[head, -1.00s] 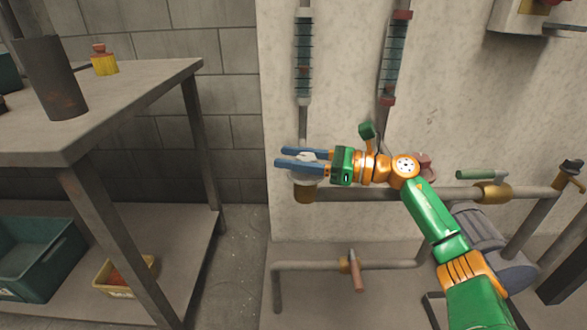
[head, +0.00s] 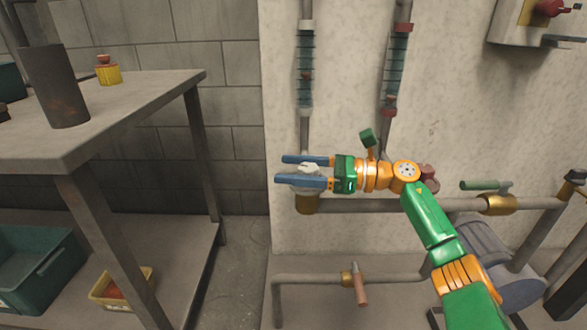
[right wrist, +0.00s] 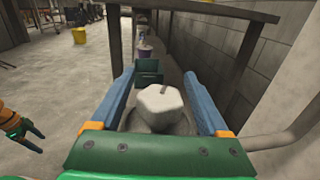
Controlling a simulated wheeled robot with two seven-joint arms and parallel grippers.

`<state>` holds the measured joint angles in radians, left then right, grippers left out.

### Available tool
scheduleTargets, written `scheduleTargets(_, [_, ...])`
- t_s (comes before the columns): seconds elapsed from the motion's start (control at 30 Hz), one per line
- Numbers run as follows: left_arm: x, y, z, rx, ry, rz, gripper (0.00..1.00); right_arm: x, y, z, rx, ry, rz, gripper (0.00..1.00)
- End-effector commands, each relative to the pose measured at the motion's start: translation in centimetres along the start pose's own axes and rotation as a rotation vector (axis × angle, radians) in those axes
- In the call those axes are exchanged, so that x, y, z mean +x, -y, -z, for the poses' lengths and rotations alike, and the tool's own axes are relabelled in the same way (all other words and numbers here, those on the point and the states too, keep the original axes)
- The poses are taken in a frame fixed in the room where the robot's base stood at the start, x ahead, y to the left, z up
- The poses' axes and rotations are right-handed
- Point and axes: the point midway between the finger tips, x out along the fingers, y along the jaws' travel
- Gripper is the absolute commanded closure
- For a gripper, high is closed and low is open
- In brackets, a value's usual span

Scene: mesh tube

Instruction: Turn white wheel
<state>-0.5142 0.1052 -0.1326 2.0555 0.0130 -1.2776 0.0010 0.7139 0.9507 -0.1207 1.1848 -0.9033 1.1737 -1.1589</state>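The white wheel (right wrist: 160,108) is a small faceted knob on top of the pipe end in the right wrist view. In the head view the wheel (head: 309,169) is partly covered by a finger, above a brass fitting (head: 307,204). My right gripper (head: 292,170) is open, its two blue fingers reaching left on either side of the wheel. In the right wrist view the gripper (right wrist: 163,88) shows gaps between the wheel and both fingers. My left gripper (right wrist: 32,142) is at the left edge of the right wrist view, apart from the wheel, its fingers seemingly spread.
A grey pipe (head: 365,206) runs right from the brass fitting to a green-handled valve (head: 486,185). A lower pipe (head: 313,279) has its own handle. Vertical pipes rise along the pale wall. A metal table (head: 130,110) stands left, with bare floor between.

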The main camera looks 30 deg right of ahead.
Motion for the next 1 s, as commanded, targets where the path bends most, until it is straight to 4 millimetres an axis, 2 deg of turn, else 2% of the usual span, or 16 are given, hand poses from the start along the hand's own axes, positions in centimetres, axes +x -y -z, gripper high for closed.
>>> scheduleTargets(0.23, [0.1, 0.0, 0.0, 0.001, 0.002, 0.0, 0.21, 0.0, 0.0, -0.3, -0.001, 0.001, 0.001, 0.22])
scheduleTargets(0.33, [0.7, 0.0, -0.4, 0.001, 0.01, 0.0, 0.21, 0.0, 0.0, -1.8, -0.004, 0.002, 0.0, 0.22])
scheduleTargets(0.4, [1.6, 0.0, -0.9, 0.002, 0.02, 0.001, 0.21, 0.0, 0.0, -3.6, -0.006, 0.001, 0.001, 0.22])
scheduleTargets(0.47, [2.2, 0.0, -1.2, 0.003, 0.021, 0.002, 0.21, -0.3, -1.1, -4.6, -0.008, -0.004, 0.0, 0.22])
scheduleTargets(0.63, [3.0, 0.0, -1.6, 0.003, 0.024, 0.002, 0.21, -1.0, -4.9, -8.9, -0.009, -0.006, -0.001, 0.22])
scheduleTargets(0.67, [3.0, 0.0, -1.4, 0.003, 0.018, 0.002, 0.21, -1.1, -5.6, -9.1, -0.007, -0.007, 0.0, 0.22])
scheduleTargets(0.73, [1.8, 0.0, -0.5, 0.001, 0.0, 0.001, 0.21, -1.4, -7.5, -9.2, -0.006, -0.01, -0.002, 0.22])
scheduleTargets(1.0, [-4.3, -0.1, 1.0, 0.002, -0.053, -0.003, 0.21, -2.3, -11.9, -11.6, -0.004, -0.002, 0.0, 0.22])
